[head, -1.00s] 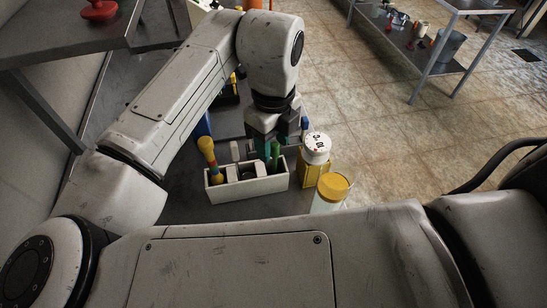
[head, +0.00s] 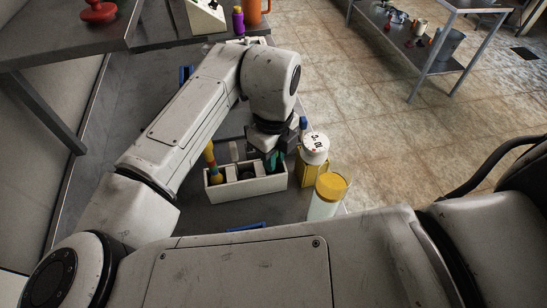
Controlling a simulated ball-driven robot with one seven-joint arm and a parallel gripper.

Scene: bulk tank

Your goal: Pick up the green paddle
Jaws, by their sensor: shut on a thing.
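The green paddle (head: 273,160) stands in the right part of a white divided box (head: 247,188) on the dark bench, in the head view. Only a small part of its green handle shows; its lower part is hidden by the box wall. My gripper (head: 270,155) points down over that part of the box and is shut on the green handle. The fingers partly cover it.
A yellow-and-red-handled tool (head: 210,158) stands in the box's left part. Just right are a white-capped yellow container (head: 314,155) and a yellow-lidded jar (head: 328,193). A blue object (head: 246,227) lies in front. A purple bottle (head: 238,21) and orange mug (head: 255,12) stand behind.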

